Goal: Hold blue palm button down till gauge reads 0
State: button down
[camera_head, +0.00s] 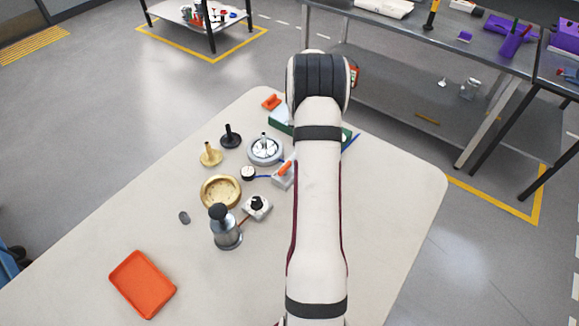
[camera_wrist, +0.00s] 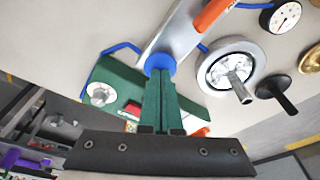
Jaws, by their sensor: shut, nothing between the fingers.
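The blue palm button (camera_wrist: 160,63) shows in the wrist view as a round blue cap at the near end of a light grey block (camera_wrist: 178,32). My gripper (camera_wrist: 161,78) is shut, with its green fingers together and nothing between them. The fingertips overlap the button's near edge in the picture; whether they press it I cannot tell. The gauge (camera_wrist: 281,17) is a round white dial with a black rim at the top right. Its reading is too small to make out. In the head view the gauge (camera_head: 249,173) lies left of my arm, which hides the button and gripper.
An orange lever (camera_wrist: 212,14) rises from the grey block. Beside it are a green housing (camera_wrist: 125,85) with a red button (camera_wrist: 132,108), and a silver round housing (camera_wrist: 230,66) with a post. A brass ring (camera_head: 221,192) and orange tray (camera_head: 143,284) lie left on the table.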

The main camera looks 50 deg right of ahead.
jog(key=shift+w+d+v, duration=0.1)
jog(key=shift+d+v, duration=0.05)
jog(key=shift+v, duration=0.7)
jog(key=shift+w+d+v, duration=0.1)
jog(key=shift+d+v, duration=0.05)
jog(key=shift+v, duration=0.75)
jog(key=shift+w+d+v, duration=0.1)
jog(key=shift+d+v, duration=0.05)
jog(key=shift+v, duration=0.7)
jog(key=shift+r, duration=0.1)
jog(key=shift+w+a+r, duration=0.1)
jog(key=shift+a+r, duration=0.05)
jog(key=shift+a, duration=0.1)
jog(key=a+r+n+y, duration=0.15)
jog(key=a+r, duration=0.35)
jog(key=a, duration=0.8)
jog(key=a+r+n+y, duration=0.15)
jog(key=a+r, duration=0.45)
jog(key=a, duration=0.7)
jog(key=s+a+n+g, duration=0.1)
jog(key=s+a+n, duration=0.2)
jog(key=s+a, duration=1.4)
jog(key=shift+a+y, duration=0.4)
jog(key=shift+a, duration=0.75)
jog(key=shift+f, duration=0.15)
